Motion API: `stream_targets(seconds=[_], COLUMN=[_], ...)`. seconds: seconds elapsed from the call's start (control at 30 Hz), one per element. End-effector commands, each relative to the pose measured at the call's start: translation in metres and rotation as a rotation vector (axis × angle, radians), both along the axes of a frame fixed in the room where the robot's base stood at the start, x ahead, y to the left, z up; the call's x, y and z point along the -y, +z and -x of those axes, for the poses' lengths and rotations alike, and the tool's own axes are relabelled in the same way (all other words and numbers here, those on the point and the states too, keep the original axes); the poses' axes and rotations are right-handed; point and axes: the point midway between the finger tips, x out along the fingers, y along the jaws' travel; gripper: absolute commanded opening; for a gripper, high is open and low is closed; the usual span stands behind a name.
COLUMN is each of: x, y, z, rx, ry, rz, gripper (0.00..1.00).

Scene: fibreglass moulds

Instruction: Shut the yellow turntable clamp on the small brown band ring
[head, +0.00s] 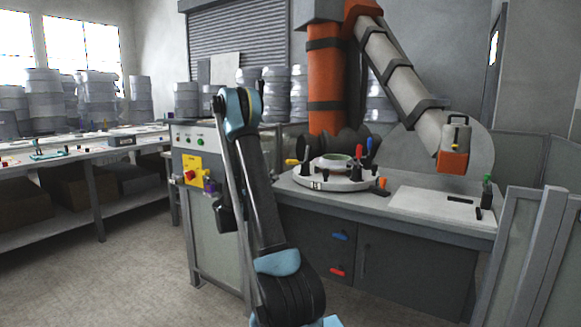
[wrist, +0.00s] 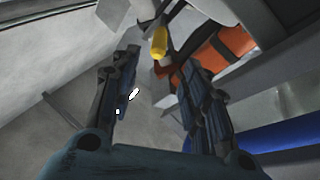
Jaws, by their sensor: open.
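The yellow clamp handle (head: 291,161) is at the turntable's left edge; whether the clamp touches the ring is too small to tell. In the wrist view a yellow rounded handle (wrist: 160,42) shows just beyond the fingertips, slightly right of centre. My gripper (wrist: 152,64) is open, with nothing held between its fingers. The handle appears near the right fingertip; contact cannot be told. In the head view I cannot make out the gripper's fingers.
Blue (head: 368,147) and orange (head: 381,184) handles also stand around the turntable. A large orange and grey robot arm (head: 392,65) hangs over the bench. A white board (head: 433,204) lies at right. A control box (head: 192,171) stands at left. Grey panels (head: 530,240) stand at right.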

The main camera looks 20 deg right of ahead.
Motion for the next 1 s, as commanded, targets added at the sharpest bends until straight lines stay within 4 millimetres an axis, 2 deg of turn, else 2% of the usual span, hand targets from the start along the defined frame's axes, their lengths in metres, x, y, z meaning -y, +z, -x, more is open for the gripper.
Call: stream_targets(seconds=[0.1,0.6,0.8,1.0], x=[0.020,0.096,0.116,0.124], y=[0.008,0.039,0.047,0.050], z=[-0.007,-0.036,-0.044,-0.048], rx=[0.000,0.000,-0.001,-0.002], ry=[-0.004,-0.003,-0.002,0.000], rz=[-0.001,-0.001,-0.001,-0.001], gripper=[0.42,0.42,0.42,0.42])
